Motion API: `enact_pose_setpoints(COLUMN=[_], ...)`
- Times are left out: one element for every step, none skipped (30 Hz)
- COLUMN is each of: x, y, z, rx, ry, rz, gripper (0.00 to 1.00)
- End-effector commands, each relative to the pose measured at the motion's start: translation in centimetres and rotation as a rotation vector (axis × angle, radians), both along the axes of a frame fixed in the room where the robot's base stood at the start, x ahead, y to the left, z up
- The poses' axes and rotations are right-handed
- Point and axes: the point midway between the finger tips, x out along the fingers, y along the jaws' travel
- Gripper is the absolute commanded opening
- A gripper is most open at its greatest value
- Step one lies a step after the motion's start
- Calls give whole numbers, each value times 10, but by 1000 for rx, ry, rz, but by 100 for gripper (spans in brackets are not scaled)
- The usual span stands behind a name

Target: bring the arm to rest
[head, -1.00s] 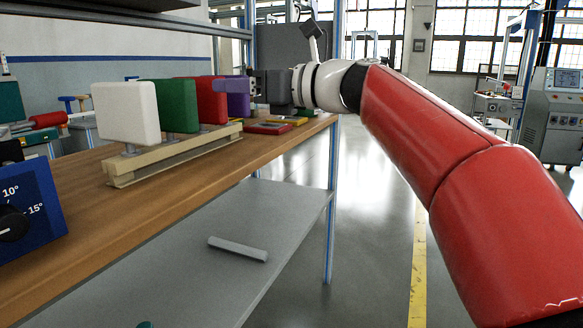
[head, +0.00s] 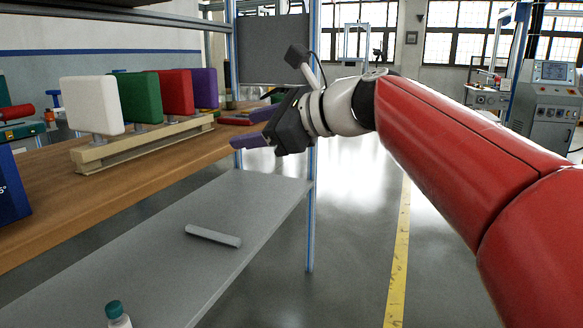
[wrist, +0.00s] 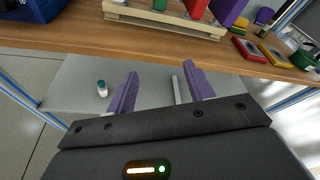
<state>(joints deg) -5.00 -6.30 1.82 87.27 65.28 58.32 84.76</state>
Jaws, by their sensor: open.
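My gripper (head: 250,128) is at the end of my red and white arm, in front of the bench's right end in the head view. Its purple fingers are apart with nothing between them. In the wrist view my gripper (wrist: 158,85) points over the bench's front edge, with the lower shelf beyond the fingers. The wooden bench top (head: 45,225) carries a row of white (head: 92,105), green (head: 138,97), red (head: 173,91) and purple (head: 204,88) pads on a beige rail (head: 140,147). My gripper is clear of the pads.
The grey lower shelf (head: 150,280) holds a grey bar (head: 213,236) and a bottle with a teal cap (head: 117,312). A blue upright (head: 311,220) stands by the bench's right end. A blue box (head: 10,190) is at left. The floor at right is open.

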Motion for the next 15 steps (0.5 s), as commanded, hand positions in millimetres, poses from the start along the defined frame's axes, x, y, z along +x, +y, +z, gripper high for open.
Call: enact_pose_setpoints(x=[-8, -12, -18, -23, -28, -36, -43, -51, -62, -72, -83, -98, -110, -121, -136], y=[-7, -12, -18, -24, -30, -38, -45, -54, -66, -76, -87, -102, -114, -125, -140], z=[-12, -20, -32, -42, -52, -66, -78, -90, -109, -123, -139, -161, -177, -193, -212], rx=[-72, -122, -192, -247, -305, -388, -457, -531, -638, -725, -817, -943, -1034, -1122, -1231], ry=[-40, -68, -105, -134, -164, -205, -237, -270, -318, -356, -395, -446, -482, -515, -556], rz=[-1, 2, 7, 14, 22, 38, 53, 73, 107, 139, 178, 243, 299, 356, 438], gripper=[53, 53, 53, 53, 53, 53, 53, 53, 53, 53, 53, 53, 53, 53, 53])
